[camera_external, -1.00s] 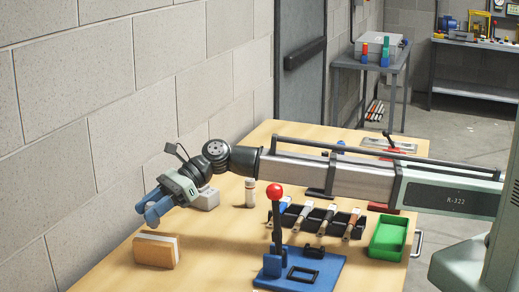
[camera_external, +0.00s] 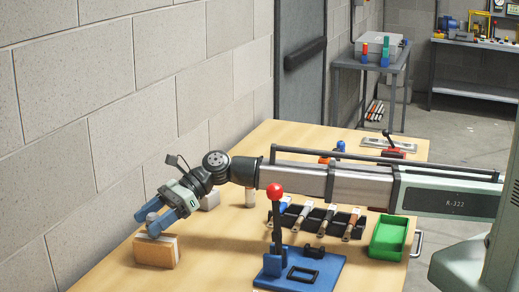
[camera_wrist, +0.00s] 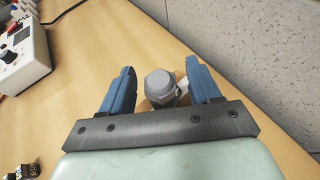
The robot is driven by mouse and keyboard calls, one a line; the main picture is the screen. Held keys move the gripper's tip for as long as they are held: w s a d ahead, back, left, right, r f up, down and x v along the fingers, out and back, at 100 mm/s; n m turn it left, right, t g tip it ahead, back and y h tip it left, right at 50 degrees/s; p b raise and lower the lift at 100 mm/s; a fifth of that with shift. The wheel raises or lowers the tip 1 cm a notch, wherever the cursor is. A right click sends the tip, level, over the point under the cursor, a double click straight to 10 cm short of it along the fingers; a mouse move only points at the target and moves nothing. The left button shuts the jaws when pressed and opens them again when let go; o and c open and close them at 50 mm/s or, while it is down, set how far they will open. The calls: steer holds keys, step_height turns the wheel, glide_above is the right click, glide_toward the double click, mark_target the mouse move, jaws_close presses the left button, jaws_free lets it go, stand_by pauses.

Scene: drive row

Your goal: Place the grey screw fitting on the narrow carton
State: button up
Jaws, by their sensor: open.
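The grey screw fitting (camera_wrist: 160,83) has a hexagonal head and sits between my gripper's (camera_wrist: 160,66) two blue fingers in the wrist view, with a gap on either side. In the external view the fitting (camera_external: 152,217) shows partly between the fingers, over the narrow carton (camera_external: 153,251). The carton is orange-tan with a pale side and stands on the bench near the wall. My gripper (camera_external: 146,224) is open just above the carton. The fitting appears to rest on the carton's top; the contact is hidden by the fingers and the fitting's head.
A white device (camera_wrist: 20,55) stands behind my gripper. A blue base (camera_external: 310,275) with a red-knobbed lever (camera_external: 275,191), a black rack (camera_external: 338,222) of tools and a green bin (camera_external: 388,237) stand to the right. The wall bounds the left side.

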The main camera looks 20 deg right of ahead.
steer(key=shift+d+r, duration=0.2)
steer(key=v, duration=1.1)
steer(key=shift+d+r, duration=0.2)
steer(key=shift+r, duration=0.05)
steer(key=shift+w, duration=0.1)
